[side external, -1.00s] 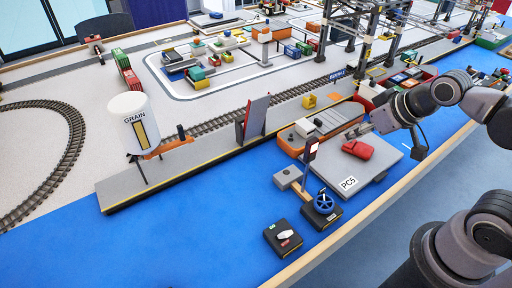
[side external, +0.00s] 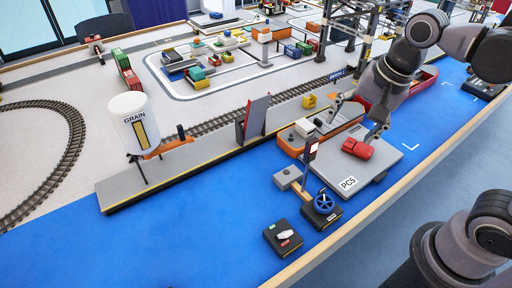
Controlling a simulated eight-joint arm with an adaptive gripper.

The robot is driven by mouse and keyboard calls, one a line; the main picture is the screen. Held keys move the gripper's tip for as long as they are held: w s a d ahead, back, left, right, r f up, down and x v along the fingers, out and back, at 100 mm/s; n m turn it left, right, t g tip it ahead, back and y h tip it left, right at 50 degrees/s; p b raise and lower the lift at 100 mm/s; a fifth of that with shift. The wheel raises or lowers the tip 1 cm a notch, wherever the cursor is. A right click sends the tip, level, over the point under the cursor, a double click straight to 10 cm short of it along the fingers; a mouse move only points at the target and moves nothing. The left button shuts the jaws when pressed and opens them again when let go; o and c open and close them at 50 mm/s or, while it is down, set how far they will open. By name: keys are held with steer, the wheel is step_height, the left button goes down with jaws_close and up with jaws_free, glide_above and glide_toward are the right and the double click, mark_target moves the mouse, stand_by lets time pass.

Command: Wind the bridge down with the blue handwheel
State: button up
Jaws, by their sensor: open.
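The blue handwheel (side external: 324,202) sits on a small black base near the table's front edge, in the lower middle of the side external view. The raised panel (side external: 257,117), grey with a red edge, stands tilted up at the quay's edge; it looks like the bridge, but I cannot be sure. My gripper (side external: 376,138) points down over the grey PC5 platform, just right of the red car. It is open and stands apart from the handwheel, up and to its right. Its fingertips are small and partly unclear.
A red toy car (side external: 357,148) sits on the grey PC5 platform (side external: 385,168). A signal post (side external: 309,160) stands just behind the handwheel. A black box with a white knob (side external: 284,237) lies left of the wheel. The blue surface further left is clear.

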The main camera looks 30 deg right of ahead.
mark_target(323, 202)
steer(key=a+f+m+g, duration=0.1)
steer(key=f+m, duration=0.3)
steer(key=f, duration=0.3)
steer(key=a+f+m+g, duration=0.1)
steer(key=f+m, duration=0.2)
steer(key=f, duration=0.5)
steer(key=s+a+f+m+g, duration=0.1)
steer(key=f+m, duration=0.3)
steer(key=f, duration=0.3)
steer(key=shift+a+f+m, duration=0.15)
steer(key=shift+a+m, duration=0.15)
stand_by(0.4)
steer(key=c, duration=1.2)
